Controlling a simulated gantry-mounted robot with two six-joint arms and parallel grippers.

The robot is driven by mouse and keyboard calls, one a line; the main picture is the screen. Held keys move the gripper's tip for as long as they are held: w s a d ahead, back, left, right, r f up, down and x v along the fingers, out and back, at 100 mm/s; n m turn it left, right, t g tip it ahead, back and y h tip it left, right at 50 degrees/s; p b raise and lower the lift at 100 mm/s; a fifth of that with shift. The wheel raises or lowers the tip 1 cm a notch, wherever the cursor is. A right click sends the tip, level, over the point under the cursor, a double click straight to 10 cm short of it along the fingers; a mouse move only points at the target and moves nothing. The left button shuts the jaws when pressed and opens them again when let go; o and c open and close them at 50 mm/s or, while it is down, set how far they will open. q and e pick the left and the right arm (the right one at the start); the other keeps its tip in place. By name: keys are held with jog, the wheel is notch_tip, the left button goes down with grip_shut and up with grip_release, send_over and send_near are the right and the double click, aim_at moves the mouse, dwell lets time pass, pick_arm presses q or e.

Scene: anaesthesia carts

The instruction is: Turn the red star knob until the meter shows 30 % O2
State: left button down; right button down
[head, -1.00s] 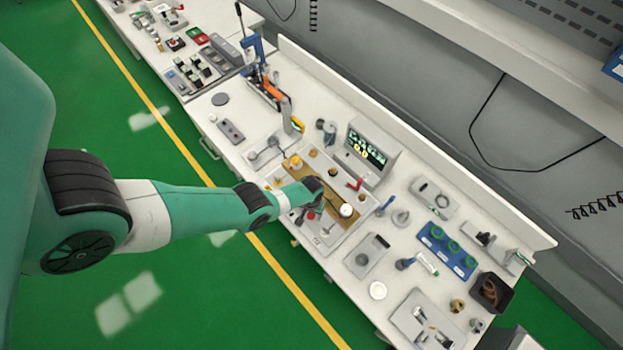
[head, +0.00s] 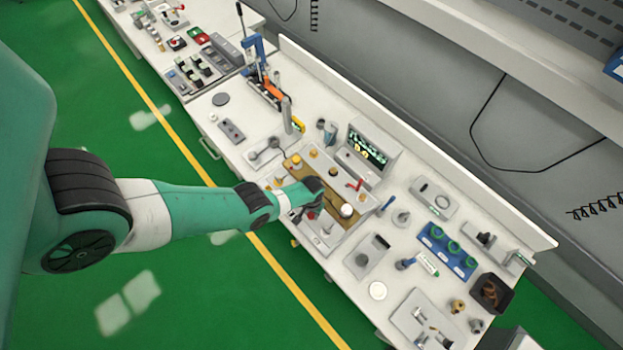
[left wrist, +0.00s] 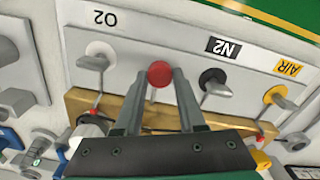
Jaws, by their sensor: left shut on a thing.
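The red star knob (left wrist: 160,73) sits on the light panel (left wrist: 135,52) between the O2 and N2 labels in the left wrist view. My left gripper (left wrist: 161,82) is shut on it, one finger on each side. In the head view my left gripper (head: 314,186) reaches over the panel and its wrist hides most of the grip. The meter (head: 367,147) is a dark screen with green and yellow figures behind the panel. Its reading is too small to tell. My right gripper is not in view.
A white knob (left wrist: 98,58), a black knob (left wrist: 213,82) and a yellow knob (left wrist: 276,95) flank the red one. A red lever (head: 354,185) stands near the meter. Tools and trays crowd the table on both sides.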

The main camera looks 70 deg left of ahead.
pick_arm(q)
jog(key=shift+m, duration=2.2)
jog(key=c, duration=0.5)
grip_release()
